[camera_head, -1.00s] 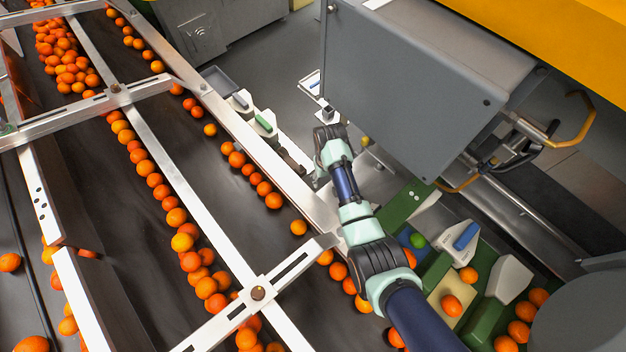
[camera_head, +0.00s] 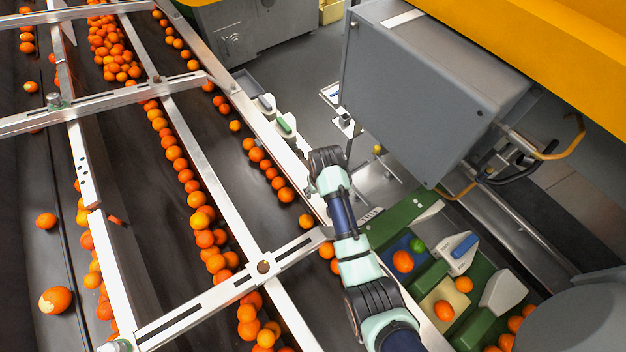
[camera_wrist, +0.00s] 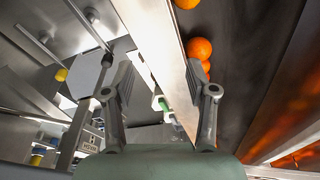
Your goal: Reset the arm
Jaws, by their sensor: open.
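My arm (camera_head: 342,215) reaches up the middle of the head view, beside the conveyor's metal side rail. Its far end covers my gripper there. In the wrist view my gripper (camera_wrist: 160,85) shows two grey fingers set wide apart, with nothing between them but the rail and the view beyond. The fingers hold nothing.
The conveyor (camera_head: 150,200) carries rows of oranges under metal crossbars. A green tray (camera_head: 385,228) with a blue pad, a yellow pad and several fruits lies right of my arm. A grey machine box (camera_head: 420,90) stands at the upper right. Small holders (camera_head: 286,126) line the rail.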

